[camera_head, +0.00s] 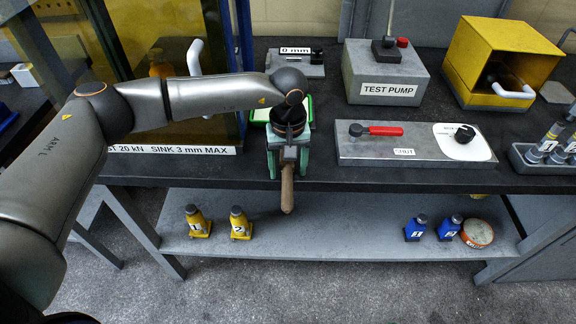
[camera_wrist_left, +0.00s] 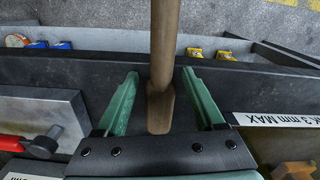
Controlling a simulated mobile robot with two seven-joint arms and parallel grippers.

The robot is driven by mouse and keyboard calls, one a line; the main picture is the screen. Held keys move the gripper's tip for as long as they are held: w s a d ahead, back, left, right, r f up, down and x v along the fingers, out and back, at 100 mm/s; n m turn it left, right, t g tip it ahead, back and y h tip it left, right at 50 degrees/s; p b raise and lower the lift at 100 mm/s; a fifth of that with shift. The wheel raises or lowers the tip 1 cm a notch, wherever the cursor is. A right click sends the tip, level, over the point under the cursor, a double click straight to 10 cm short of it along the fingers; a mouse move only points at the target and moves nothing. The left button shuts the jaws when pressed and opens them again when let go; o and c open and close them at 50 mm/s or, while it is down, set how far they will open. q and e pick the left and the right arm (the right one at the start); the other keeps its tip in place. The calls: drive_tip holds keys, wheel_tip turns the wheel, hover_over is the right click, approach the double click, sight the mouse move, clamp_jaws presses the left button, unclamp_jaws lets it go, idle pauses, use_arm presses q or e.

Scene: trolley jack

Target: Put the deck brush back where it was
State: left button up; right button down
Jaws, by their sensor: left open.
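A brown wooden handle (camera_head: 287,192), seemingly of the deck brush, points over the bench's front edge in the head view. No bristles show. In the left wrist view the handle (camera_wrist_left: 163,45) runs from the top edge down between my fingers, and its near end widens there. My left gripper (camera_head: 288,172) is over the bench's front edge, pointing at the handle. Its green fingers (camera_wrist_left: 158,78) stand open on either side of the handle, with a visible gap on both sides. My right gripper is not in view.
On the bench (camera_head: 320,179), a green-rimmed item (camera_head: 258,116) lies partly behind my gripper. A grey valve plate (camera_head: 370,151), TEST PUMP box (camera_head: 385,75) and yellow housing (camera_head: 505,52) stand to the right. The lower shelf (camera_head: 320,235) holds yellow bottles (camera_head: 240,223) and blue bottles (camera_head: 416,229).

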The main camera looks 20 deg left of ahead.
sight(288, 166)
use_arm(q)
drive_tip(key=shift+r, duration=0.1)
wheel_tip(288, 166, up, 12)
drive_tip(key=shift+b, duration=0.4)
